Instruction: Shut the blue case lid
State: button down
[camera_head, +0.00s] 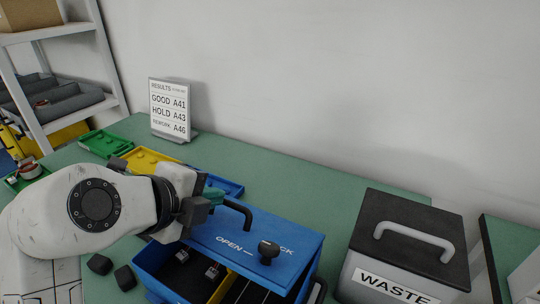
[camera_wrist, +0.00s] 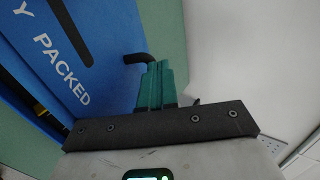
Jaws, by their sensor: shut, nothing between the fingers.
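The blue case (camera_head: 152,283) stands at the near edge of the green table. Its blue lid (camera_head: 290,237), lettered "OPEN", carries a black knob (camera_head: 268,250) and a bent black handle (camera_head: 238,212). The lid is raised, and the inside of the case shows below its near edge. My gripper (camera_head: 213,194) is shut and empty, just left of the handle at the lid's far side. In the wrist view, its teal fingers (camera_wrist: 155,84) are close to the handle (camera_wrist: 138,58); I cannot tell whether they touch. The lettered blue surface (camera_wrist: 65,58) lies to their left.
Small dark parts (camera_head: 212,271) and a yellow divider (camera_head: 222,288) show inside the case. A waste bin (camera_head: 400,240) stands to the right. Yellow (camera_head: 145,160) and green (camera_head: 104,143) trays and a results sign (camera_head: 170,109) lie behind my arm. The table's back middle is clear.

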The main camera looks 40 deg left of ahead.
aim_at(203, 226)
jog(key=s+f+t+b, duration=0.1)
jog(key=b, duration=0.1)
jog(key=f+t+b, duration=0.1)
jog(key=f+b, duration=0.1)
jog(key=b, duration=0.1)
jog(key=s+f+b, duration=0.1)
jog(key=b, duration=0.2)
jog(key=shift+s+d+f+t+y, duration=0.15)
jog(key=shift+s+d+t+y, duration=0.15)
jog(key=shift+d+t, duration=0.1)
jog(key=f+t+b, duration=0.1)
jog(key=b, duration=0.1)
jog(key=s+t+b, duration=0.1)
jog(key=b, duration=0.2)
jog(key=f+b, duration=0.1)
jog(key=b, duration=0.2)
jog(key=shift+s+d+f+t+y, duration=0.2)
jog(key=shift+s+f+t+y, duration=0.15)
jog(key=shift+s+t+y, duration=0.05)
jog(key=shift+b, duration=0.3)
jog(key=shift+r, duration=0.15)
